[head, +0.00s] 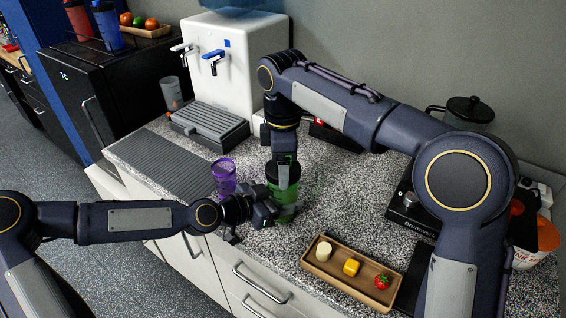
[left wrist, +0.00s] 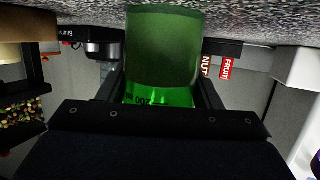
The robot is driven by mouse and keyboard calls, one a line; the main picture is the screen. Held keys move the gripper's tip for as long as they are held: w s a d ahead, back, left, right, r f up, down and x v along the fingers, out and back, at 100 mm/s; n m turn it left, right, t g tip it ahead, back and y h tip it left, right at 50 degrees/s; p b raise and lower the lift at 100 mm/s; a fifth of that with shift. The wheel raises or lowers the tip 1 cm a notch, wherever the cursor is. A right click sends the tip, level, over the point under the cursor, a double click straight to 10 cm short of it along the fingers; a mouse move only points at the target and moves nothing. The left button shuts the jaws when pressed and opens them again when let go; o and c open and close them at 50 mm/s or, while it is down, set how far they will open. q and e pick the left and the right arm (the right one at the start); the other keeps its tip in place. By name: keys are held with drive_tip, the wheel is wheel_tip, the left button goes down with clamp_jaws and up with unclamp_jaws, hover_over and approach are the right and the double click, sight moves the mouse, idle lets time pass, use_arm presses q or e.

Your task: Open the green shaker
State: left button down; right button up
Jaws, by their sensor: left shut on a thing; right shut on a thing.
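The green shaker (head: 284,211) stands upright on the speckled counter, with a dark lid (head: 283,172) on top. My left gripper (head: 266,208) comes in from the left and is shut on the shaker's body. The green body also fills the middle of the left wrist view (left wrist: 163,50), between the two fingers (left wrist: 160,95). My right gripper (head: 284,168) points down from above and is shut on the lid. Whether the lid has turned or lifted cannot be told, as the gripper covers much of it.
A purple shaker (head: 223,178) stands just left of the green one. A wooden tray (head: 318,272) with small foods lies in front right. A white water dispenser (head: 232,70) and grey drip tray (head: 209,124) are behind. A black scale or hob (head: 412,216) is right.

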drive_tip(key=shift+r, duration=0.2)
drive_tip(key=shift+r, duration=0.95)
drive_tip(key=shift+r, duration=2)
use_arm(q)
drive_tip(key=shift+c, duration=1.8)
unclamp_jaws()
